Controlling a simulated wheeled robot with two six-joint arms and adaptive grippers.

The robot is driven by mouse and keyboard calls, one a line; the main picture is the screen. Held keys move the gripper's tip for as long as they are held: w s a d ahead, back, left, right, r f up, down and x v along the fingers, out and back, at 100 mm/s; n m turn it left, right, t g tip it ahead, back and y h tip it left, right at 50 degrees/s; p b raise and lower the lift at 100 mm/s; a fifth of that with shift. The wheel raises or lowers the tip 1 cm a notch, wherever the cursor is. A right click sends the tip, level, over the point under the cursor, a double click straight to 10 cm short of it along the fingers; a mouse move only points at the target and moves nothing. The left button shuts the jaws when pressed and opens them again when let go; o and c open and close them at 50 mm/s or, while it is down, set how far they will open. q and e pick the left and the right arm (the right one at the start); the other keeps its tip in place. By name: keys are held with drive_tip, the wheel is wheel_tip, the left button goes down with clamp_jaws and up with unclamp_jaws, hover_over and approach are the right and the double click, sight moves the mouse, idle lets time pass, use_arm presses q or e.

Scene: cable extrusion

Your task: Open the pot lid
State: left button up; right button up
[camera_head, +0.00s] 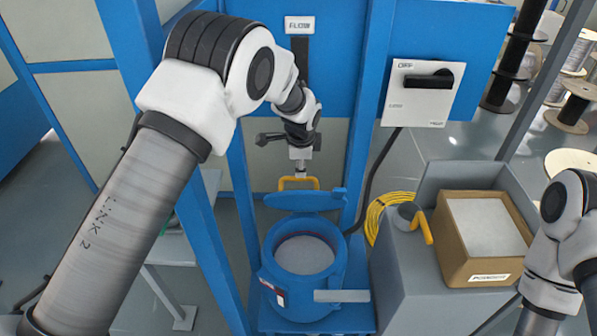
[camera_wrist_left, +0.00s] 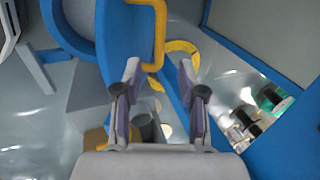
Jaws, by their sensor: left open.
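The blue pot (camera_head: 262,262) stands in the lower middle of the head view, its round mouth uncovered and pale grey contents (camera_head: 304,256) showing. Its blue lid (camera_head: 305,202) is swung up at the back of the pot. The lid's yellow handle (camera_head: 286,184) is on the lid's far side; in the wrist view the lid (camera_wrist_left: 115,35) and handle (camera_wrist_left: 161,30) are at the top. My left gripper (camera_wrist_left: 159,75) is open, its fingertips close to the handle's lower end; whether they touch it I cannot tell. My right arm shows at the right edge, its gripper out of view.
Blue frame posts (camera_head: 372,110) flank the pot; a switch panel (camera_head: 420,95) is above.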

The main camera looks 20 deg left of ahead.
sight(301, 180)
use_arm(q)
drive_tip(key=x, duration=0.6)
drive_tip(key=shift+w+a+f, duration=0.1)
drive_tip(key=shift+w+f, duration=0.05)
drive_tip(key=shift+f, duration=0.15)
drive_tip(key=shift+r, duration=0.1)
clamp_jaws()
drive_tip(key=shift+r, duration=0.1)
